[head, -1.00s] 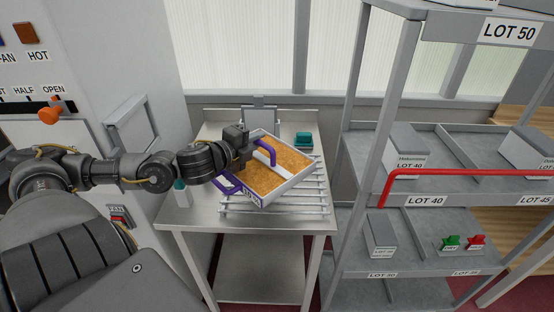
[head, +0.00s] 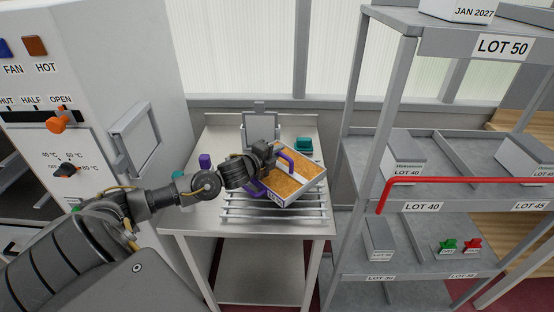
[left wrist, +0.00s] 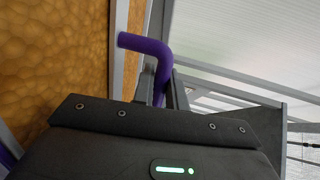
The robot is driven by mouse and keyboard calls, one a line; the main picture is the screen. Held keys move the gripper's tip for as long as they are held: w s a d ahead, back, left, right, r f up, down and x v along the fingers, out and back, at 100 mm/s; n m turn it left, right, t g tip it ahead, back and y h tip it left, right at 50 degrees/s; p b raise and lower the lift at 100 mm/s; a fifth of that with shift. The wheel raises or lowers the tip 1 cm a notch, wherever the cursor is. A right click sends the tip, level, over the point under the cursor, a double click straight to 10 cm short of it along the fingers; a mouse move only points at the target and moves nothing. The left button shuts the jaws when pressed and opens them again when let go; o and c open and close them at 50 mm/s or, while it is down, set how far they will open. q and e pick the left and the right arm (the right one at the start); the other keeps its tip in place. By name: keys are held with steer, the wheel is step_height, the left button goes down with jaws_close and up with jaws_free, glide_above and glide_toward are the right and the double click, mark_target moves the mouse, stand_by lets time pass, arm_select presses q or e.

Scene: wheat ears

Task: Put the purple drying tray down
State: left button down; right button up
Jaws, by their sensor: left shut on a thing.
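The drying tray (head: 303,195) has pale walls, purple handles and golden grain in it. In the head view it is over the slatted rack (head: 236,213) on the steel table, turned at an angle, its right corner near the rack's right end. I cannot tell whether it touches the slats. My left gripper (head: 272,160) is at the tray's back left side, shut on it. In the left wrist view a purple handle (left wrist: 150,50) rises by the fingers (left wrist: 162,90), with grain (left wrist: 50,60) to the left. The gripper hides part of the tray. My right gripper is out of view.
A steel table (head: 190,216) carries the rack, a small purple object (head: 205,160) and a green object (head: 303,145). A grey shelf with a red rail (head: 470,181) stands close on the right. A cabinet with an orange lever (head: 58,123) is on the left.

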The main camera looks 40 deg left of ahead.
arm_select(q)
step_height(320, 180, down, 2)
steer(key=shift+w+f+p, duration=0.1)
steer(key=shift+w+p, duration=0.05)
steer(key=shift+p, duration=0.5)
steer(key=shift+f, duration=0.45)
steer(key=shift+f, duration=0.1)
steer(key=c, duration=1.4)
jaws_free()
steer(key=shift+s, duration=0.2)
steer(key=s, duration=0.3)
steer(key=s+r+b, duration=0.1)
steer(key=s, duration=0.2)
steer(key=s+r+b, duration=0.1)
steer(key=s, duration=0.3)
steer(key=shift+s+r+b, duration=0.25)
steer(key=shift+s+b, duration=0.1)
steer(key=shift+s, duration=0.45)
